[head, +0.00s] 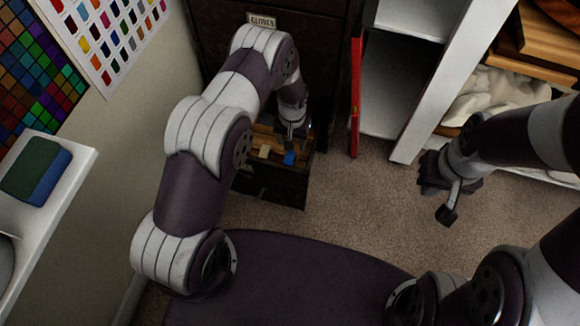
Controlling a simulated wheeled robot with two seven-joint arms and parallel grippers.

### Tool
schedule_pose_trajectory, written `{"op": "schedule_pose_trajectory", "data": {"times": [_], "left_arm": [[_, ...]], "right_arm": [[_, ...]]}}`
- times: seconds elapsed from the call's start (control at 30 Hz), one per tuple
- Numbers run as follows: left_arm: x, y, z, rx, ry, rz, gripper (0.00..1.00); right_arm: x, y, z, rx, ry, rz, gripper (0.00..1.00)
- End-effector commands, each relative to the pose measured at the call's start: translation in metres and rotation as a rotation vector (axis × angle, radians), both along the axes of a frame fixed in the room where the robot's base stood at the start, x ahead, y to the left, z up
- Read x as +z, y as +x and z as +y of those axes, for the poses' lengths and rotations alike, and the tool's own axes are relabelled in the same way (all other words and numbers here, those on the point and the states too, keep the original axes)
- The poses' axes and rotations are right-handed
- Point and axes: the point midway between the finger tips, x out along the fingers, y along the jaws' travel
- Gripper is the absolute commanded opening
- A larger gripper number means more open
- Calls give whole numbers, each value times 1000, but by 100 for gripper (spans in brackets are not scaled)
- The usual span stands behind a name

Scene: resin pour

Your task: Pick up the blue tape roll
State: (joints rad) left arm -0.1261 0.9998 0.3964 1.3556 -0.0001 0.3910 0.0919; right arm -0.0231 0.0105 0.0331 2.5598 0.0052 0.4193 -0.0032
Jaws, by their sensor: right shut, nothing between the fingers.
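A small blue thing (289,158), likely the blue tape roll, lies in an open dark drawer (270,186) low in the dark cabinet. It is too small here to make out its shape fully. My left gripper (293,137) is over the drawer, just above the blue thing. Its fingers are dark and tiny, so I cannot tell whether they are open or touch it. My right gripper (447,212) is shut and empty, in the air over the carpet at the right.
A tan block (264,151) lies in the drawer left of the blue thing. The dark cabinet (221,35) carries a "GLOVES" label. A red panel (355,95) and a white shelf unit (440,85) stand to the right. Carpet (350,210) is clear between the arms.

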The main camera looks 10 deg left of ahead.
Motion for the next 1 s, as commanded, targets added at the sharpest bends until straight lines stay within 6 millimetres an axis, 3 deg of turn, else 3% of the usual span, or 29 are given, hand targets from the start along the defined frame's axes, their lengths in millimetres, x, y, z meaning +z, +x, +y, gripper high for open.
{"op": "schedule_pose_trajectory", "data": {"times": [0.03,0.27,0.5,0.73,0.77,0.9,0.93,1.0], "left_arm": [[-16,0,0,0,0,1,60],[-38,0,1,0,0,-2,60],[-82,-1,6,1,0,0,60],[-82,0,5,0,0,-2,60],[-82,0,5,0,0,-2,53],[-82,0,5,0,0,-1,8],[-82,0,5,0,0,-1,0],[-82,0,5,0,0,-1,0]], "right_arm": [[-10,0,0,0,0,0,0],[-21,0,0,0,0,0,0],[-51,0,0,0,0,1,0],[-49,0,0,0,0,1,0],[-49,0,0,0,0,1,0],[-49,0,0,0,0,1,0],[-49,0,0,0,0,1,0],[-49,0,0,0,0,1,0]]}}
